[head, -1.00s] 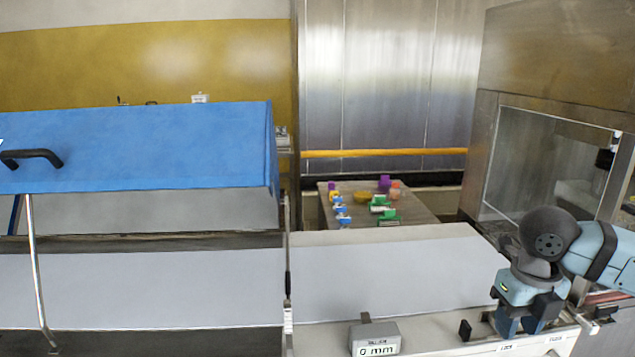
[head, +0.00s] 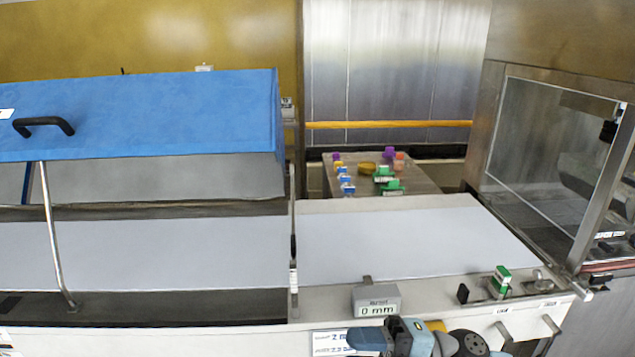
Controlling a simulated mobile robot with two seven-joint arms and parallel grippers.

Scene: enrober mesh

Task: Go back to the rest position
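My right gripper (head: 372,341) is at the bottom edge, in front of the machine's front rail and below the grey display box. It points left and part of the arm is cut off by the frame. Its fingers are too foreshortened to tell whether they are open or shut, and I see nothing clearly held. It is apart from the small green and white block (head: 502,279), which stands on the right end of the front rail. My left gripper is not in view.
The grey display box (head: 376,301) reads 0 mm. A pale belt (head: 400,240) runs beneath a raised blue cover (head: 150,115). A glass-panelled enclosure (head: 550,150) stands at right. A table (head: 419,181) behind holds several small coloured items.

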